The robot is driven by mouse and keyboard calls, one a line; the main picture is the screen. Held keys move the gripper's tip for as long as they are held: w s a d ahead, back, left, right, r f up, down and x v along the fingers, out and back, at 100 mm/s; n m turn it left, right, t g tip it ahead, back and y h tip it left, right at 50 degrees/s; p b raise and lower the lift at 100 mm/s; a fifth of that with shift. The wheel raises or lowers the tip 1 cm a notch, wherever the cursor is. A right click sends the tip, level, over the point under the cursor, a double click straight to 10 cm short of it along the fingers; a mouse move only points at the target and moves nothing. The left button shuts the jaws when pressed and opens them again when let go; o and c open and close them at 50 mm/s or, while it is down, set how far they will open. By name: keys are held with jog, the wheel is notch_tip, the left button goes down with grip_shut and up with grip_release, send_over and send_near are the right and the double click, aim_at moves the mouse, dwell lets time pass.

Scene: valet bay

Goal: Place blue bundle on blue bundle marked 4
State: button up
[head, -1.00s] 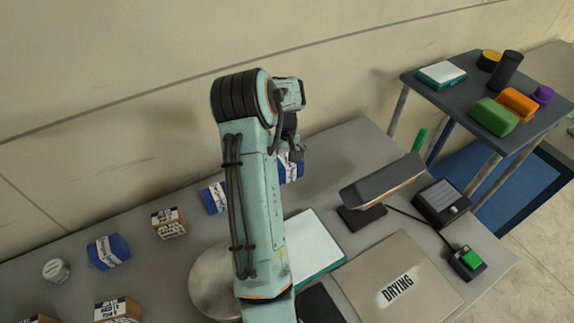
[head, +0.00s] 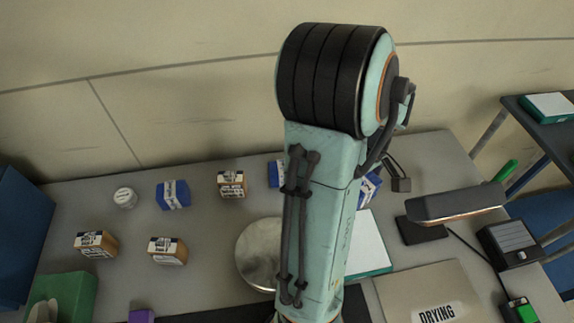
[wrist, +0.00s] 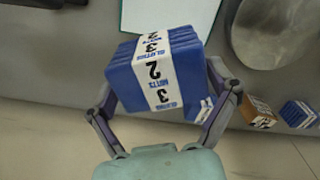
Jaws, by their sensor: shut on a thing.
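My gripper (wrist: 162,78) is shut on a blue bundle (wrist: 135,82) with a white band; the band shows digits 2 and 3. The held bundle also shows in the head view (head: 370,188), partly behind my arm. A second blue bundle (wrist: 204,111) shows behind its lower right corner in the wrist view; in the head view it (head: 275,174) is partly hidden by my arm. A third blue bundle (head: 173,195) stands farther left on the table, and in the wrist view (wrist: 299,114) at the right. I cannot read a 4 on either.
Several orange-brown bundles (head: 231,184) and a small jar (head: 125,197) stand left. A round grey disc (head: 257,256), a green-edged white pad (head: 370,245), a lamp-like dark object (head: 455,204) and a DRYING mat (head: 425,295) lie around my arm.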

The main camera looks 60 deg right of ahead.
jog(key=w+a+r+n, duration=0.6)
jog(key=w+a+n, duration=0.2)
jog(key=w+n, duration=0.45)
jog(key=w+d+f, duration=0.2)
jog(key=d+f, duration=0.1)
jog(key=w+d+f, duration=0.6)
jog(key=shift+w+d+f, duration=0.2)
jog(key=shift+d+f, duration=0.1)
jog(key=shift+d, duration=0.1)
jog(key=shift+w+d+f, duration=0.1)
jog(key=shift+d+f, duration=0.05)
jog(key=shift+f, duration=1.6)
jog(key=o, duration=1)
jog(key=shift+f, duration=0.15)
